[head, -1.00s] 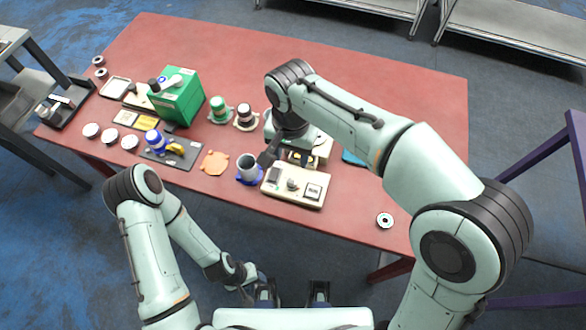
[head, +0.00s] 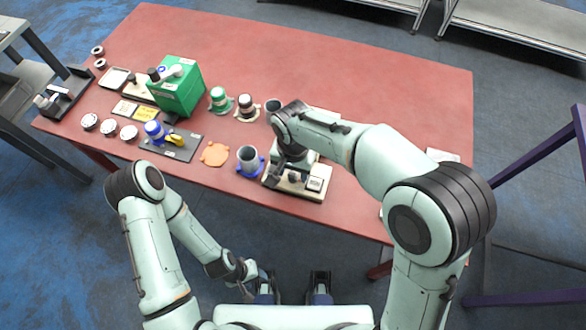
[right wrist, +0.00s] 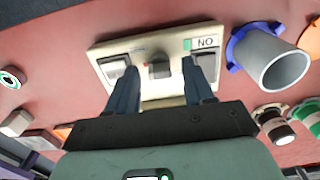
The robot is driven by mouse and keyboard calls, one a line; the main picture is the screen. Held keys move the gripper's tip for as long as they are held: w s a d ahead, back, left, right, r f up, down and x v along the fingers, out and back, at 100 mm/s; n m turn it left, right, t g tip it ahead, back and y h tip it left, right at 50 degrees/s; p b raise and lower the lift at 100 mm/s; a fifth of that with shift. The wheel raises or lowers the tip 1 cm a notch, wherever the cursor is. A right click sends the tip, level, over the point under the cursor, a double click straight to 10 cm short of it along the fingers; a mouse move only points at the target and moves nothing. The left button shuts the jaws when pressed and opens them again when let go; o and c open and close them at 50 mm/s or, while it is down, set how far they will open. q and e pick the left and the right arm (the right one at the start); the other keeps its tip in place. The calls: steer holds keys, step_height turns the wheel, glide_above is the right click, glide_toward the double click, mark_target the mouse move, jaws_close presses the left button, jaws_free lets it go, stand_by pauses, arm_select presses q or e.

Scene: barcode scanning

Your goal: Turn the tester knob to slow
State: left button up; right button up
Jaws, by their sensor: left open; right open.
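The tester (head: 313,195) is a cream panel near the table's front edge. Its dark knob (right wrist: 159,66) sits mid-panel in the right wrist view, between a switch plate on the left and a plate reading "NO" on the right. My right gripper (right wrist: 164,80) is open over the tester, its fingertips apart on either side of the knob in that view. I cannot tell whether they touch it. In the head view my right gripper (head: 282,176) partly covers the panel. My left gripper (head: 258,275) is open and empty in front of the table.
A grey cup (head: 248,157) in a blue holder stands just left of the tester; it also shows in the right wrist view (right wrist: 272,62). An orange flat piece (head: 214,153), a dark mat (head: 178,150) and a green box (head: 180,88) lie farther left.

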jaws_close()
arm_select(q)
steer(key=shift+r, duration=0.1)
arm_select(e)
steer(key=shift+n, duration=0.3)
steer(key=n+p, duration=0.1)
steer(key=n, duration=0.3)
steer(key=shift+r, duration=0.1)
steer(key=n+p, duration=0.1)
steer(key=n, duration=0.4)
steer(key=n+p, duration=0.1)
steer(key=n, duration=0.3)
arm_select(q)
steer(key=shift+w+r+p, duration=0.25)
steer(key=shift+w+r, duration=0.1)
steer(key=shift+r, duration=0.45)
steer(key=shift+w+r+p, duration=0.2)
steer(key=shift+w+r, duration=0.15)
steer(key=shift+r, duration=0.45)
steer(key=shift+w+r+p, duration=0.25)
steer(key=shift+w+r, duration=0.1)
steer(key=shift+r, duration=0.45)
arm_select(e)
steer(key=shift+n, duration=2.1)
